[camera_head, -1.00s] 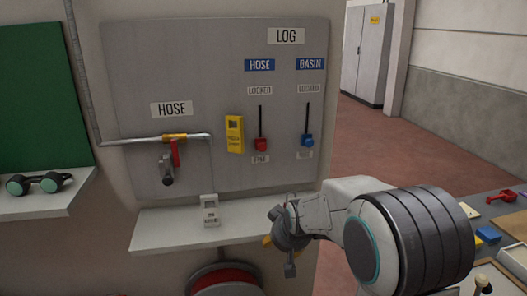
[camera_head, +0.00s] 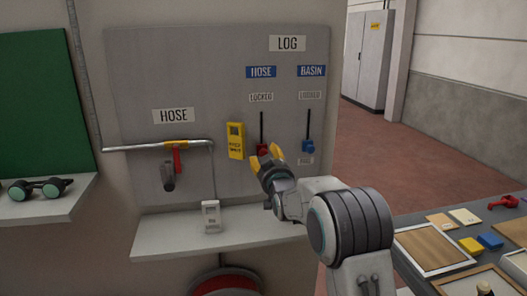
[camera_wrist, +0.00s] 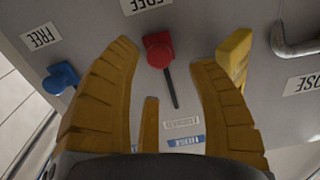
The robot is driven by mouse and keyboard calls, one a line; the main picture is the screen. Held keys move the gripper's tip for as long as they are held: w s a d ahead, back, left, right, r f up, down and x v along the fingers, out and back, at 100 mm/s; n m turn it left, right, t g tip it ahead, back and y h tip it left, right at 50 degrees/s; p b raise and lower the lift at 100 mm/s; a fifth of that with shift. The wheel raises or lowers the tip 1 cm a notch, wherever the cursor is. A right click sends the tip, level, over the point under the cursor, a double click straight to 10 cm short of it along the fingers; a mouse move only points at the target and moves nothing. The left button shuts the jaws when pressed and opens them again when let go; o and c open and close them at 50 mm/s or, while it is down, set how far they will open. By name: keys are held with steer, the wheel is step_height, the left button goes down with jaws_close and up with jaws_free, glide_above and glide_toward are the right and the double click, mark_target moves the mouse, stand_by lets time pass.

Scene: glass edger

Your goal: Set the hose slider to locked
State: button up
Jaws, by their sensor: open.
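The red hose slider (camera_head: 262,148) sits at the lower end of its black vertical slot, under the blue HOSE label (camera_head: 261,72) and the LOCKED label (camera_head: 261,97). In the wrist view, which is turned upside down, the red slider (camera_wrist: 158,49) is at the FREE end (camera_wrist: 146,4) of its slot. My gripper (camera_head: 265,157) is open in front of the panel. Its yellow fingers (camera_wrist: 163,54) appear on either side of the red slider in the wrist view. I cannot tell whether they touch it. The head view hides the hose FREE label behind my gripper.
The blue basin slider (camera_head: 308,146) is low in its slot on the right. A yellow device (camera_head: 235,141) is mounted close to the left of the red slider. A pipe with a red-handled valve (camera_head: 177,158) is farther left. A shelf (camera_head: 160,235) juts out below.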

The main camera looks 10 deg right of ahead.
mark_target(264, 154)
steer(key=shift+w+p, duration=0.9)
steer(key=shift+w, duration=1.65)
